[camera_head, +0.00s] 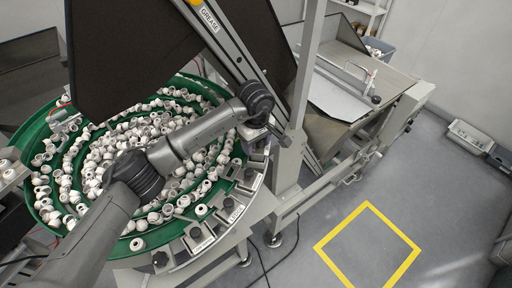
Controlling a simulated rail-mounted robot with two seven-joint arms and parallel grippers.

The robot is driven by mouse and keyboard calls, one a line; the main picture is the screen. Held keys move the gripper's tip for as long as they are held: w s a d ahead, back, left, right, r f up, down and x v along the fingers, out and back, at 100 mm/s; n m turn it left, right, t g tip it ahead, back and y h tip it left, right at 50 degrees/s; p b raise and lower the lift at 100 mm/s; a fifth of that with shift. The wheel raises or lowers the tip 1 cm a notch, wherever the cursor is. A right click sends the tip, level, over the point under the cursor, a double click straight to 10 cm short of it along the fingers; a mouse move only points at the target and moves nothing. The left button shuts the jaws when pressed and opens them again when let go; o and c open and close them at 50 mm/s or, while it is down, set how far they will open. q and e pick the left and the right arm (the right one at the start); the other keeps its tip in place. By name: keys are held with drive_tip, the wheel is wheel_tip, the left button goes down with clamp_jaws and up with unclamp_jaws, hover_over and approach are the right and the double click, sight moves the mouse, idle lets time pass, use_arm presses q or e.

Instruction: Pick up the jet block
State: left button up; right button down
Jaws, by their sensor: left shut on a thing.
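My left arm reaches in from the lower left across the green bowl. Its gripper (256,133) is at the right side of the bowl rim, shut on a small grey block with a dark part, which looks like a jet block (260,146). The gripper covers much of it, and I cannot tell whether it is clear of the rim. Similar grey blocks with black knobs (228,203) sit along the rim below it. My right gripper is not in view.
The green bowl (140,252) holds many white and grey caps. A dark hopper panel and a sloping metal conveyor frame (243,58) stand close behind the gripper, with an upright post (303,100) to its right. A yellow-marked square (368,206) of floor is clear.

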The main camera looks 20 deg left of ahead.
use_arm(q)
drive_tip(key=shift+r, duration=0.9)
drive_tip(key=d+r, duration=0.7)
drive_tip(key=d, duration=0.4)
drive_tip(key=shift+d+b, duration=0.35)
